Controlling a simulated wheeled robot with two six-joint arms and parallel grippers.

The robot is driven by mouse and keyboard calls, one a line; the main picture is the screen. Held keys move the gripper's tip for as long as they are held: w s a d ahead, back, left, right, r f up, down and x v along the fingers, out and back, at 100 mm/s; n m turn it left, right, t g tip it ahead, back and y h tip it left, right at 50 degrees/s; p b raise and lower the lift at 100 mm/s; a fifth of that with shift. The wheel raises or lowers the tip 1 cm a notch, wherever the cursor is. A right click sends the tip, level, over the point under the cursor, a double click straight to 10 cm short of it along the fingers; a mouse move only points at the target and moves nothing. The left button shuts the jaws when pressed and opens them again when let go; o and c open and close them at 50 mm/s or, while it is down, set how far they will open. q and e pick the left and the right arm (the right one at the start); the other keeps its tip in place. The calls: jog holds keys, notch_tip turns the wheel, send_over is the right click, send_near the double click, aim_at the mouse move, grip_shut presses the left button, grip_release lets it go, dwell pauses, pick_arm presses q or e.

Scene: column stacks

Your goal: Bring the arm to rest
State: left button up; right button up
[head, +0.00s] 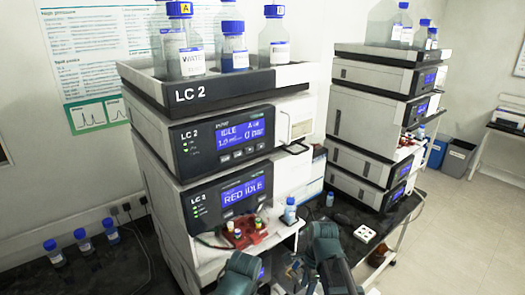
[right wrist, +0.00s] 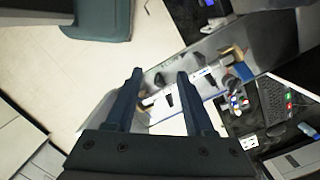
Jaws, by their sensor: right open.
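My right gripper (right wrist: 160,74) shows in the right wrist view with its two dark fingers apart and nothing between them. In the head view, teal and dark links of my own arm stand at the bottom middle, in front of the bench. The fingertips cannot be made out there. My left gripper is not seen in either view.
The LC 2 stack (head: 222,145) carries bottles on top. A red holder (head: 240,236) with small vials sits at its front. Open floor (head: 465,215) lies at right.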

jog(key=s+a+f+n+h+b, duration=0.1)
jog(key=s+a+f+n+b, duration=0.3)
jog(key=n, duration=0.6)
jog(key=s+a+f+n+h+b, duration=0.1)
jog(key=s+a+f+n+b, duration=0.2)
jog(key=s+f+n+b, duration=0.3)
jog(key=f+n, duration=0.1)
jog(key=n, duration=0.4)
jog(key=shift+a+f, duration=0.35)
dwell(0.5)
